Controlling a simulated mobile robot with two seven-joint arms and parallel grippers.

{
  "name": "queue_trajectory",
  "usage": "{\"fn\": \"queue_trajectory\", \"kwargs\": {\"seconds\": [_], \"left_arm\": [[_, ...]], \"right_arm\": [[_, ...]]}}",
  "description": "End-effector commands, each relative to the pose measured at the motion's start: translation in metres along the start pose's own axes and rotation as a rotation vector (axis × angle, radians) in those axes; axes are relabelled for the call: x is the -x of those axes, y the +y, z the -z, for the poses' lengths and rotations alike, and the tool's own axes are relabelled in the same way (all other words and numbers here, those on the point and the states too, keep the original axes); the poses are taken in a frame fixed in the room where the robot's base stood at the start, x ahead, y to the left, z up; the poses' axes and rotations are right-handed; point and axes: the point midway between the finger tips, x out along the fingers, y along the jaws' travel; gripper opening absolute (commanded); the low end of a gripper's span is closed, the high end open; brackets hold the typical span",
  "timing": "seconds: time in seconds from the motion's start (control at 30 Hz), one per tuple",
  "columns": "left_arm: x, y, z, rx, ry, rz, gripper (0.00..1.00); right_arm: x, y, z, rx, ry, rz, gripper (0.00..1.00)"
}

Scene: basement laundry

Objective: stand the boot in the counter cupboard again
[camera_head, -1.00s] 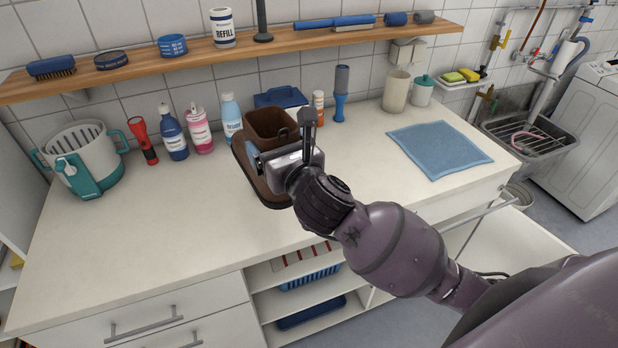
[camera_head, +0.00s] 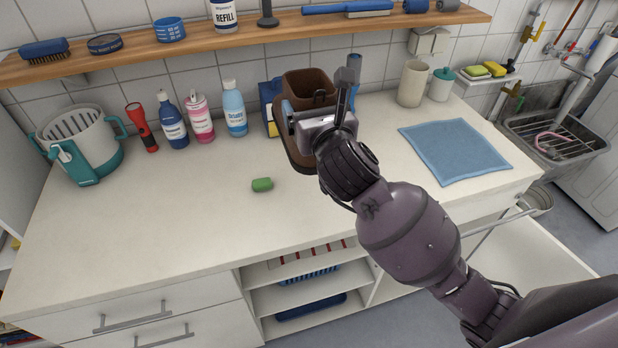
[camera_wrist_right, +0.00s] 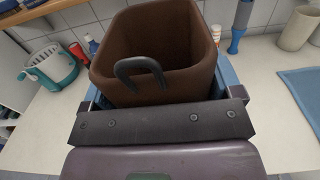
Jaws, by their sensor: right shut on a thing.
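The brown boot (camera_head: 306,88) is in my right gripper (camera_head: 300,116), above the back of the counter and upright, its open top facing up. In the right wrist view the boot (camera_wrist_right: 150,35) fills the middle, with a dark pull loop on its near rim and the gripper's blue fingers on either side. The gripper and arm hide part of the boot. The counter cupboard (camera_head: 262,300) is below the counter top; its open shelves show, with a blue basket and a blue tray on them. My left gripper is not in view.
A small green object (camera_head: 262,185) lies on the counter. Bottles, a red torch (camera_head: 141,127) and a teal-and-white bucket (camera_head: 80,150) stand along the back left. A blue cloth (camera_head: 455,150) lies at right. A wooden shelf (camera_head: 240,38) runs above. The front left counter is clear.

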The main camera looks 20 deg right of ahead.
Motion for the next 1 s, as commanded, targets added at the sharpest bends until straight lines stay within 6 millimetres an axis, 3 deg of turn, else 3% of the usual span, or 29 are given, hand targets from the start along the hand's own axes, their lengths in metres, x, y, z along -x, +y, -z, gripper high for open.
{"fn": "queue_trajectory", "kwargs": {"seconds": [0.5, 0.63, 1.0], "left_arm": [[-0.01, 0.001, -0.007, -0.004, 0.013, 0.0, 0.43], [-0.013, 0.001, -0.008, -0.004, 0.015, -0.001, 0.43], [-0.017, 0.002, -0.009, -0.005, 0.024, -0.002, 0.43]], "right_arm": [[0.0, 0.0, 0.111, 0.001, 0.002, 0.0, 0.14], [0.0, 0.0, 0.13, 0.001, 0.001, 0.0, 0.14], [0.0, 0.0, 0.154, 0.0, 0.001, -0.001, 0.14]]}}
